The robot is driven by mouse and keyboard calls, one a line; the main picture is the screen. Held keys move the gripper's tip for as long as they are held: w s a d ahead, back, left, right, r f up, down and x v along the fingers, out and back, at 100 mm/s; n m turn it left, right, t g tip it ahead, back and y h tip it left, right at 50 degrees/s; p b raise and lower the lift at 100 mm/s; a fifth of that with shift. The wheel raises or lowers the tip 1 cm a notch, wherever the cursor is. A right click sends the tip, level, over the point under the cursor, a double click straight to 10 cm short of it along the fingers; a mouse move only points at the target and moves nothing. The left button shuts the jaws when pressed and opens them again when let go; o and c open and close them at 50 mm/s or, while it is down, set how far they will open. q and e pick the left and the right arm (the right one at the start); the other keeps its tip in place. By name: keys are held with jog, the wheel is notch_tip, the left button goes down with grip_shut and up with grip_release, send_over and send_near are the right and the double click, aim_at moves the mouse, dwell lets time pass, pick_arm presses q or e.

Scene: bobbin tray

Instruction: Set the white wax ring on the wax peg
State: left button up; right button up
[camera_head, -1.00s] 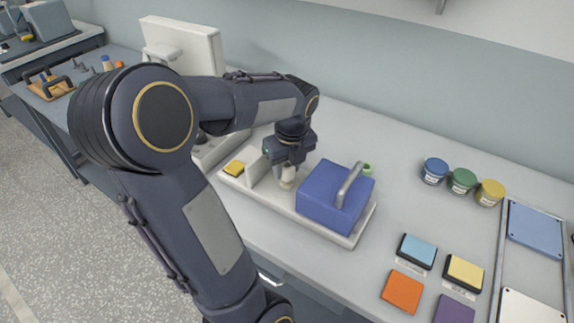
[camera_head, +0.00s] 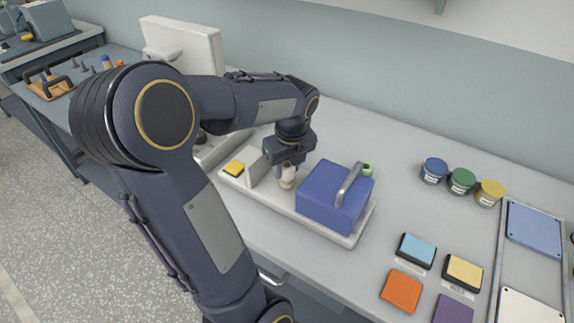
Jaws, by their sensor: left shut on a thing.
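My left gripper (camera_head: 286,166) points down over the left part of a long white tray (camera_head: 267,202). It is shut on a small off-white piece, which looks like the white wax ring (camera_head: 287,178), low over the tray between an upright white plate and the blue box. The fingers cover much of the piece, so its hole does not show. I cannot make out the wax peg, nor tell whether the ring is around it. My right gripper is not in view.
A blue box (camera_head: 322,199) with a grey handle stands on the tray close right of the gripper. Several jars and coloured pads are farther right.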

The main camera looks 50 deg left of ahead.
pick_arm(q)
jog(key=shift+f+b, duration=0.65)
jog(key=shift+f, duration=0.4)
jog(key=o, duration=1)
jog(key=shift+r, duration=0.1)
jog(key=shift+o, duration=0.2)
jog(key=shift+r, duration=0.1)
jog(key=r, duration=0.5)
jog(key=d+r+p, duration=0.1)
jog(key=r, duration=0.1)
jog(key=shift+s+r, duration=0.1)
jog(key=shift+r, duration=0.15)
